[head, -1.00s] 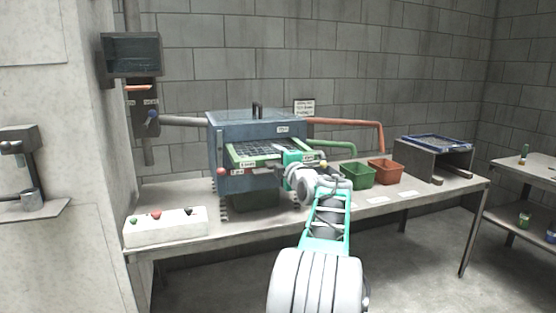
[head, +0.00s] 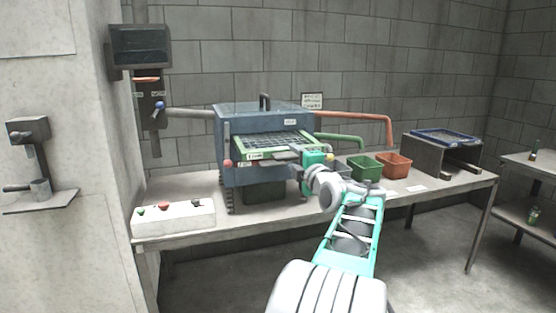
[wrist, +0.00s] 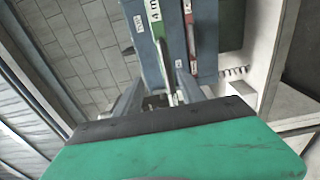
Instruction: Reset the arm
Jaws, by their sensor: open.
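My gripper (head: 297,153) is in front of the blue machine (head: 243,122), near the right part of its green-framed mesh tray (head: 280,145). In the wrist view the two fingers of my gripper (wrist: 160,100) stand apart, with part of the blue machine (wrist: 150,45) beyond them. I see nothing held between them. My turquoise and white arm reaches up to it from the bottom of the head view. The wrist view does not show clearly whether the fingertips touch the machine.
A white button box (head: 174,218) stands at the table's left end. A green bin (head: 365,168) and a red bin (head: 394,165) stand right of my gripper. A dark stand (head: 440,152) with a blue-framed screen is at the right end. Orange and green pipes leave the machine's right side.

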